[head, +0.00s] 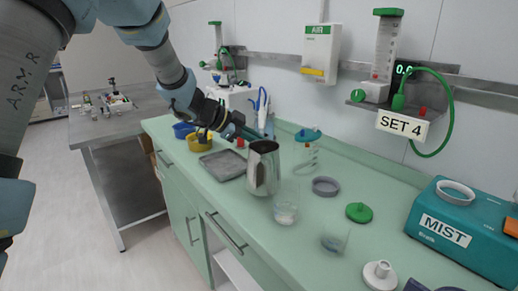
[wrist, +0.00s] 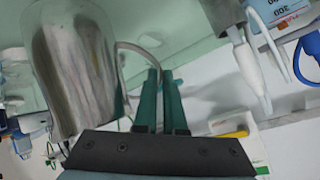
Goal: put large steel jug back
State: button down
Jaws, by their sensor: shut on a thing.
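The large steel jug (head: 263,170) is upright over the green counter (head: 245,215), at the middle of the head view. It fills the upper left of the wrist view (wrist: 75,65). My gripper (head: 250,138) reaches it from the upper left. In the wrist view my gripper's green fingers (wrist: 160,80) are closed on the jug's thin curved handle. I cannot tell whether the jug's base touches the counter.
A clear beaker (head: 286,205) stands close in front of the jug. A grey ring (head: 325,186), a green cap (head: 359,212) and another glass (head: 335,238) are to its right. A grey tray (head: 222,164) lies to its left, with a yellow bin (head: 199,143) behind. A teal MIST box (head: 455,232) stands far right.

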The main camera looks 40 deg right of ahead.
jog(key=shift+f, duration=1.05)
jog(key=c, duration=1)
grip_release()
jog(key=shift+f, duration=0.1)
jog(key=shift+r, duration=0.2)
jog(key=b+v, duration=0.1)
jog(key=v, duration=1.1)
